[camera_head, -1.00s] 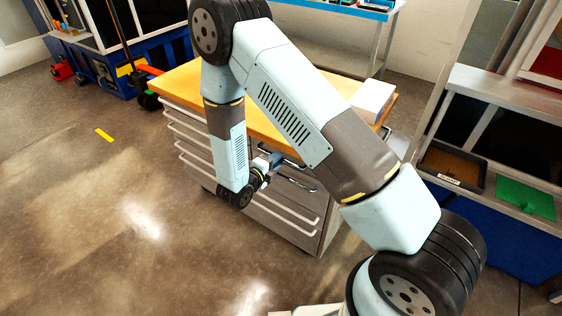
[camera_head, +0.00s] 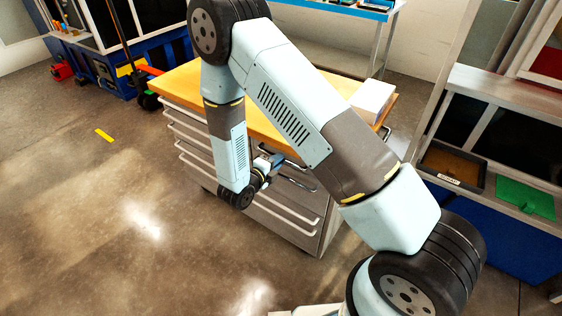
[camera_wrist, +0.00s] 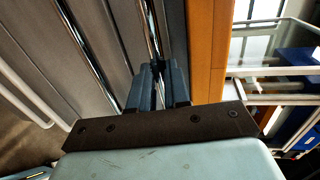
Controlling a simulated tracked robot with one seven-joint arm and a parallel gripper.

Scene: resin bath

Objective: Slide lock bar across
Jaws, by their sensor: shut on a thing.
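The lock bar appears to be the slim shiny metal bar (camera_wrist: 151,32) on the cabinet front, running up the wrist view from between my fingers. My gripper (camera_wrist: 158,75) is shut on it, with one dark finger on each side. The gripped part is mostly hidden by the fingers. In the head view my gripper (camera_head: 276,160) is at the upper right part of the cabinet's drawer front, and my wrist partly covers that spot.
The grey drawer cabinet (camera_head: 262,222) has a wooden top (camera_head: 180,82) and several pale drawer handles. Another shiny bar (camera_wrist: 92,35) lies beside the gripped one. A white box (camera_head: 372,101) stands on top. The floor (camera_head: 90,210) at left is clear.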

